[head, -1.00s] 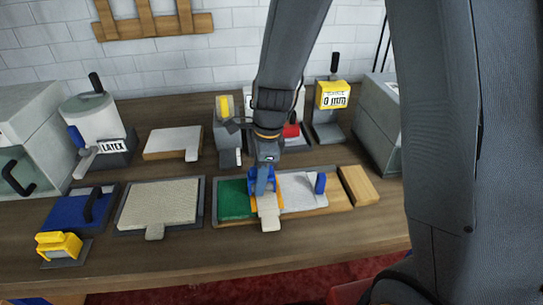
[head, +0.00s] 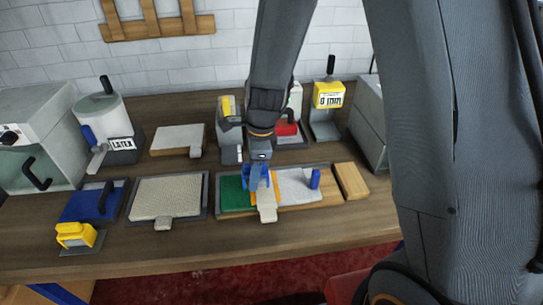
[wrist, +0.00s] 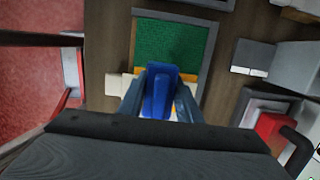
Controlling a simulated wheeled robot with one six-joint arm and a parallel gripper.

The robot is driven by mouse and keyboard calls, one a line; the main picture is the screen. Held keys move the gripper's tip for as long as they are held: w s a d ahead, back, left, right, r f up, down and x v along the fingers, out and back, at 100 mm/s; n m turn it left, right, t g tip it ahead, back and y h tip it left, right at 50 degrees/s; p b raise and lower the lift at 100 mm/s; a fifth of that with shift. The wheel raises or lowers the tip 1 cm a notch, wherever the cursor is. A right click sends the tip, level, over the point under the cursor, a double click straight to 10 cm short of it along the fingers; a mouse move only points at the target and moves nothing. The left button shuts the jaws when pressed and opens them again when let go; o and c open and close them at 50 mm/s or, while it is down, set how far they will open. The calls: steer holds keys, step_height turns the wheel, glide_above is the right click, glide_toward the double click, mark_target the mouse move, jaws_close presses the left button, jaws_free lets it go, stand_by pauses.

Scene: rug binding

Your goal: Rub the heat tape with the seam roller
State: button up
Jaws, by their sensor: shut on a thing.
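My gripper (head: 257,178) is shut on a blue seam roller (wrist: 160,92), pointing down over the seam board (head: 235,213). On the board, a green carpet piece (head: 234,191) lies left of the gripper and a light grey piece (head: 294,184) lies right. An orange strip (head: 277,188), seemingly the heat tape, runs between them and also shows in the wrist view (wrist: 189,78). A cream tab (head: 267,212) sticks out at the board's front edge. The roller covers part of the strip; its contact with the tape is hidden.
A blue upright block (head: 315,179) stands on the grey piece. A wooden block (head: 351,181) is at right. A beige mat tray (head: 165,196), blue pad (head: 92,202) and yellow tool (head: 76,235) lie left. Machines line the back. The front table strip is mostly clear.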

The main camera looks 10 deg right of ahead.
step_height(320, 180, up, 3)
steer(key=p, duration=0.2)
steer(key=shift+s+r+p, duration=0.1)
steer(key=shift+s+p, duration=0.05)
steer(key=shift+p, duration=0.25)
steer(key=shift+r, duration=1.2)
